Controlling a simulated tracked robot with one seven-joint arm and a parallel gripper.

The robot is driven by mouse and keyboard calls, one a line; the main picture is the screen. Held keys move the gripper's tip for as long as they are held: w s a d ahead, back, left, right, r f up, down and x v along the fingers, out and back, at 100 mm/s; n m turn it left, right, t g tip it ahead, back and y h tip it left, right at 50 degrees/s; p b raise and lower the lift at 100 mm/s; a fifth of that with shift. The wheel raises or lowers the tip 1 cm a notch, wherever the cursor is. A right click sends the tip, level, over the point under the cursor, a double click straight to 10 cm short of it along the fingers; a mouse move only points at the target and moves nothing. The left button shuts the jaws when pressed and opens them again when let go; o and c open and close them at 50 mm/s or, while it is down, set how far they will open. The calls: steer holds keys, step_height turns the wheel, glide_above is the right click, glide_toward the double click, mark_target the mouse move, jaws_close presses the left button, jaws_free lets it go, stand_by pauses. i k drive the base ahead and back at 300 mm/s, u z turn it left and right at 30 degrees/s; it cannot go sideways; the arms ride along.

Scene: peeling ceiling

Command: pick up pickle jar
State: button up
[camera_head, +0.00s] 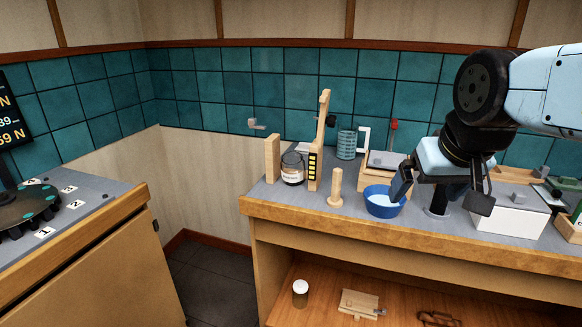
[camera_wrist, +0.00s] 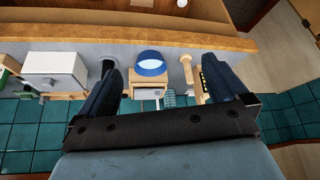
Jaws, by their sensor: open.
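A glass jar (camera_head: 292,169) with a white label stands upright on the counter, between a wooden block and a tall wooden post. I cannot read the label well enough to tell if it is the pickle jar. A small jar or cup with a white top (camera_head: 300,290) stands on the lower shelf. My gripper (camera_head: 440,196) is open and empty, to the right of the glass jar and above the counter. In the wrist view its two fingers (camera_wrist: 162,70) are spread wide with nothing held. The glass jar cannot be made out there.
A blue bowl (camera_head: 383,203) and a wooden peg (camera_head: 336,188) stand between the glass jar and my gripper. It also shows in the wrist view, the bowl (camera_wrist: 151,66). A white box (camera_head: 508,220) stands at right. A wooden device (camera_head: 360,303) lies on the lower shelf.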

mark_target(293, 169)
steer(key=z, duration=0.5)
steer(key=k, duration=1.15)
steer(key=u, duration=0.1)
steer(key=i, duration=0.8)
steer(key=u, duration=0.4)
steer(key=i, duration=0.8)
steer(key=z, duration=0.55)
